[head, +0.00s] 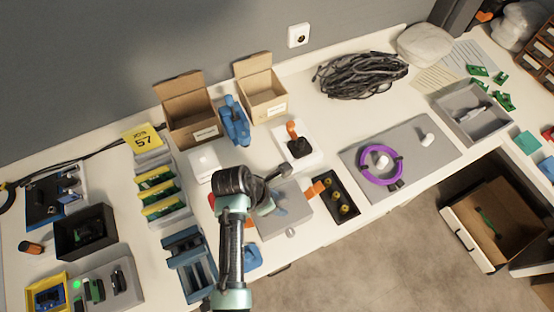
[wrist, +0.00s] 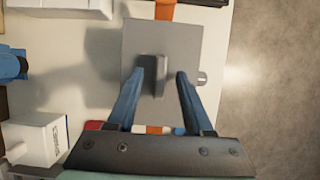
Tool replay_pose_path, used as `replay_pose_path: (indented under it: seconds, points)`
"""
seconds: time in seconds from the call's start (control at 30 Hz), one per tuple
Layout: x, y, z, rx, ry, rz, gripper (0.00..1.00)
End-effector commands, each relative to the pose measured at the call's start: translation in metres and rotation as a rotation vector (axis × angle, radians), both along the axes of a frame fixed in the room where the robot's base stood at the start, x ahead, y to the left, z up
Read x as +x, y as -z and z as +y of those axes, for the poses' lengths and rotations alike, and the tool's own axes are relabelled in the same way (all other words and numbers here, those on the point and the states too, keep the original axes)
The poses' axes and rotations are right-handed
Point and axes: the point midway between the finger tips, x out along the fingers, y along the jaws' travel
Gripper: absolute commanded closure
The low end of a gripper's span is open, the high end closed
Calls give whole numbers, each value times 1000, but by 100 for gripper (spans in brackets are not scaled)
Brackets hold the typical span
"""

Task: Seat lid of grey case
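The grey case (head: 297,203) stands near the front edge of the table, partly hidden behind my arm in the head view. In the wrist view its flat square grey top (wrist: 185,40) fills the middle, and an upright grey handle (wrist: 160,78) stands on it. A small light clasp or knob (wrist: 202,78) shows at its right edge. My gripper (wrist: 161,74) is open, with its blue fingers on either side of the handle. The left finger is close to the handle; a gap shows at the right finger. I cannot tell whether the lid is fully down.
A black tray with yellow round parts (head: 333,197) stands close right of the case. An orange piece (head: 316,189) lies between them. A grey board with a purple ring (head: 364,177) is farther right. A white box (wrist: 37,135) is at the wrist view's lower left. Floor lies beyond the front edge.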

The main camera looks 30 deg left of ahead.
Motion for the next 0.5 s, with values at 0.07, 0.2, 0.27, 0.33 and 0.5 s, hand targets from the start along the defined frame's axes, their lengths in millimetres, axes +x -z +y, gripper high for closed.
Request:
replay_pose_path:
  seconds: [0.07, 0.2, 0.27, 0.33, 0.5]
  points:
    - [0, 0, 0, 0, 0, 0, 49]
    - [0, -1, 0, 0, 0, 0, 49]
    - [-1, -4, 1, 0, 0, -1, 49]
    - [-3, -10, 3, 1, -1, -2, 49]
    - [-12, -40, 10, 3, -1, -5, 49]
